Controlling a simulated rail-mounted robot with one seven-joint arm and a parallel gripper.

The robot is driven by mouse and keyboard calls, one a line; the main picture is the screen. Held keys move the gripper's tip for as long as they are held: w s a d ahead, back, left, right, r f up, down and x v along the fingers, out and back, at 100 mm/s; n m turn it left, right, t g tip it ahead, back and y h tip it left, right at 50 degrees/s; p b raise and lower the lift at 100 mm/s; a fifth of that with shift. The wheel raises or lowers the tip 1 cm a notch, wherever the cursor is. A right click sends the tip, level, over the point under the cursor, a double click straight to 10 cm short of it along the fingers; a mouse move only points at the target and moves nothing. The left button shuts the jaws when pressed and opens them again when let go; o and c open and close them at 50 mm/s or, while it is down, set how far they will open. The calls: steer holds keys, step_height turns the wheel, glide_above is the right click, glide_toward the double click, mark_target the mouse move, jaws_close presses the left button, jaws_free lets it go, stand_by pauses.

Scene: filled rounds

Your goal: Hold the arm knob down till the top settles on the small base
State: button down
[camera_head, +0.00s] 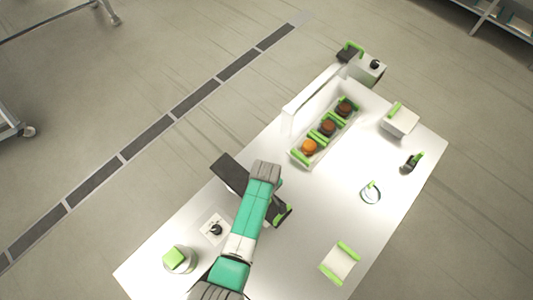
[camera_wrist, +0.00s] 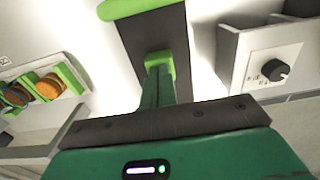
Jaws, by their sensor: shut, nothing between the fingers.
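A dark press-like device (camera_head: 229,170) lies on the white table, partly hidden under my arm; a green handle (camera_head: 283,214) shows at its lower right end. In the wrist view its dark slab (camera_wrist: 178,30) runs away from me, with a rounded green bar (camera_wrist: 130,8) across the far end. My gripper (camera_wrist: 158,75) is shut and empty, over the slab, its tips at a small bright green block (camera_wrist: 160,60). I cannot tell whether they touch. In the head view my gripper is hidden by the arm. The small base cannot be made out clearly.
A white panel with a black dial (camera_wrist: 275,70) is at the right in the wrist view. A white tray (camera_head: 299,158) holds several rounds in green-edged holders. A round pot (camera_head: 190,264) with a green top stands lower left. The table's right half has free room.

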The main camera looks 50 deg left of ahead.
steer(key=shift+f, duration=0.1)
step_height(320, 180, up, 8)
steer(key=p, duration=0.7)
steer(key=shift+f, duration=0.2)
